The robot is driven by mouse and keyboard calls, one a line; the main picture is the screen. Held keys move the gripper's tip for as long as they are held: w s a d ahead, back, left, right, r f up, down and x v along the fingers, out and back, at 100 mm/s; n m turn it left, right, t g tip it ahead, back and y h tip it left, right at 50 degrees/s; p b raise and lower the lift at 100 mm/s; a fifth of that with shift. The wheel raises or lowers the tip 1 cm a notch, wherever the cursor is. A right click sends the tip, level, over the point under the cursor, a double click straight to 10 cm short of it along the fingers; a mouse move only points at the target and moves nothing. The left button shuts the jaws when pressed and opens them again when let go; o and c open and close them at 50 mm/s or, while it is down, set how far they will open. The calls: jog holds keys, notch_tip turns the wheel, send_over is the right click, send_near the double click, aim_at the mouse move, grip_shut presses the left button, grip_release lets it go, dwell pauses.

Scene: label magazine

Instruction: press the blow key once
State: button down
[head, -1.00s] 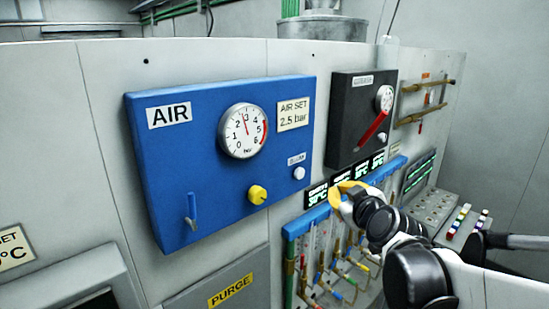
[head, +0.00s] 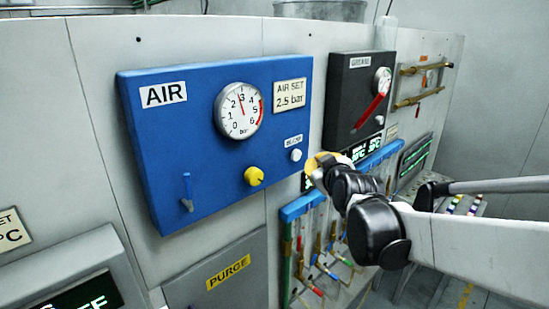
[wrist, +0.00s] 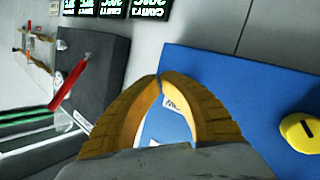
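The blow key is a small white round button (head: 296,155) under a small label on the right side of the blue AIR panel (head: 160,150). My gripper (head: 322,160) is just right of the key in the head view, apart from it in the picture; its distance from the panel is hard to judge. In the wrist view my gripper's yellow fingers (wrist: 160,82) meet at the tips, with nothing held. The blue panel (wrist: 225,75) and part of a white label show between and behind them. The key is not clearly visible in the wrist view.
The panel also carries a gauge (head: 239,109) reading a little under 3, a yellow knob (head: 253,176) and a blue lever (head: 187,192). A black box with a red handle (head: 371,110) stands to the right. Hoses and fittings (head: 318,262) hang below.

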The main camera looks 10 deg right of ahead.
jog(key=shift+w+a, duration=0.7)
jog(key=shift+w, duration=0.2)
jog(key=shift+w+b, duration=0.1)
jog(key=shift+b, duration=0.2)
dwell(0.6)
jog(key=shift+w+a, duration=0.2)
jog(key=shift+w, duration=0.05)
jog(key=shift+w+a, duration=0.25)
jog(key=shift+w, duration=0.1)
dwell(0.9)
jog(key=shift+s, duration=0.1)
jog(key=shift+s+d, duration=0.5)
jog(key=shift+s, duration=0.15)
jog(key=shift+s+d, duration=0.75)
jog(key=shift+s, duration=0.25)
jog(key=shift+s+d, duration=0.75)
jog(key=shift+s, duration=0.25)
